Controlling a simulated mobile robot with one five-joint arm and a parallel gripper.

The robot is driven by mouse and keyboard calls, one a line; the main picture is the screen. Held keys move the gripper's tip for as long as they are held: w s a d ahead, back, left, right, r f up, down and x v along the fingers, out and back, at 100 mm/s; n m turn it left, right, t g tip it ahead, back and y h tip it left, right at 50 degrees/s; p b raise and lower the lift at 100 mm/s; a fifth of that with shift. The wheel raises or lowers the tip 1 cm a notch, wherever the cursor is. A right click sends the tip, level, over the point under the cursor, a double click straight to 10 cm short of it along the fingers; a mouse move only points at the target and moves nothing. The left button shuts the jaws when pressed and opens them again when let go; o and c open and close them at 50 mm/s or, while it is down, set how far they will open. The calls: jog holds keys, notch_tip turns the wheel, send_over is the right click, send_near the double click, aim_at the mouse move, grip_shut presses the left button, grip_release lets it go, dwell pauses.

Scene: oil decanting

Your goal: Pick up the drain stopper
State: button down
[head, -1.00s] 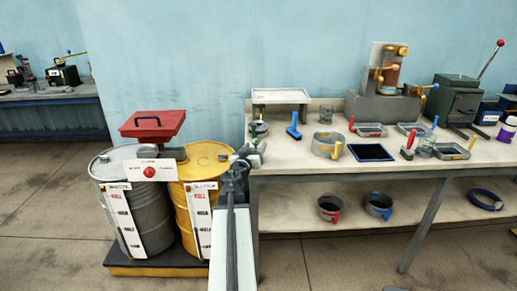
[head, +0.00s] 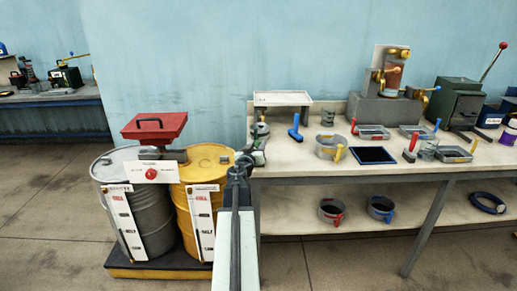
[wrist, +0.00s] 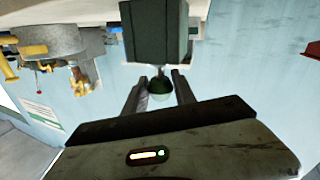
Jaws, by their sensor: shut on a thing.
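My gripper (head: 247,158) is at the end of my raised arm in the head view, in front of the gap between the yellow drum and the workbench. In the wrist view its two fingers (wrist: 158,88) are closed around a rounded dark green knob, which I take to be the drain stopper (wrist: 160,86). A dark green block (wrist: 155,30) shows just beyond the knob; I cannot tell whether the two are joined. In the head view the held thing is small, dark and partly hidden by my gripper.
The yellow drum (head: 205,165) and grey drum (head: 140,205) stand on a low pallet, with a red tray (head: 155,124) above them. The workbench (head: 290,152) on the right carries several pans, a blue-handled tool (head: 296,128) and a green machine (head: 456,100). Open floor lies at left.

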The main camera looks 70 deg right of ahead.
notch_tip(320, 180, up, 10)
jog(key=p, duration=1)
jog(key=shift+r, duration=0.15)
jog(key=shift+s, duration=0.15)
